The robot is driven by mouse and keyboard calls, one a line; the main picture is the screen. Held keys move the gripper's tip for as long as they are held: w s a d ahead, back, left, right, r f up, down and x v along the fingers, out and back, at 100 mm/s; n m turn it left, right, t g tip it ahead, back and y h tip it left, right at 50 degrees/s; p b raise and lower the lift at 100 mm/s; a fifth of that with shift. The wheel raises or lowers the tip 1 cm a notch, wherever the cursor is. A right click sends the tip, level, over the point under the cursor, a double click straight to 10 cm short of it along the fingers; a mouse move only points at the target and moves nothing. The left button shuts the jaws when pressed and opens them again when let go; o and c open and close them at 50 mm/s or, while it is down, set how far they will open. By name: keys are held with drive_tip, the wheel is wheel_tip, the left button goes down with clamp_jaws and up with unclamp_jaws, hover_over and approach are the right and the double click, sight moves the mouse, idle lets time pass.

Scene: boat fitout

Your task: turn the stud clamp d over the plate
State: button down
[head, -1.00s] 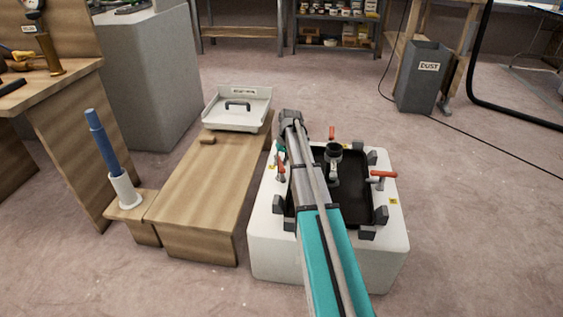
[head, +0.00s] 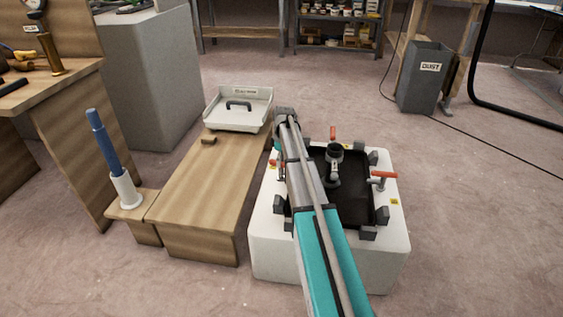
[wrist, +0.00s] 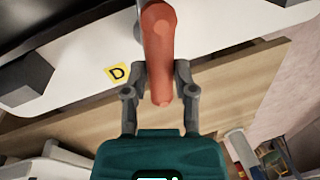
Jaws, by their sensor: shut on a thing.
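The stud clamp d (wrist: 158,45) shows its red-orange handle in the wrist view, beside a yellow label D (wrist: 118,73) on the white block. My gripper (wrist: 160,72) is shut on this handle, one finger on each side. The handle's end sticks out between the fingers. The dark plate (head: 350,193) lies on top of the white block (head: 273,255) in the head view; its edge shows at upper left in the wrist view (wrist: 75,45). In the head view my arm crosses the block's left side and hides most of clamp d and my fingertips.
Other red-handled clamps stand at the block's right (head: 384,175) and far side (head: 333,132). Several dark grey blocks surround the plate, and a dark round fitting (head: 334,152) stands over it. A wooden bench (head: 200,195) with a white tray (head: 240,110) is to the left.

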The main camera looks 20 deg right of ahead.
drive_tip(key=shift+s+a+n, duration=0.1)
drive_tip(key=shift+a+n, duration=0.05)
drive_tip(key=shift+n, duration=0.5)
drive_tip(key=shift+s+a+n, duration=0.1)
drive_tip(key=shift+n, duration=0.55)
drive_tip(key=shift+c, duration=2.2)
unclamp_jaws()
drive_tip(key=shift+w+d, duration=0.1)
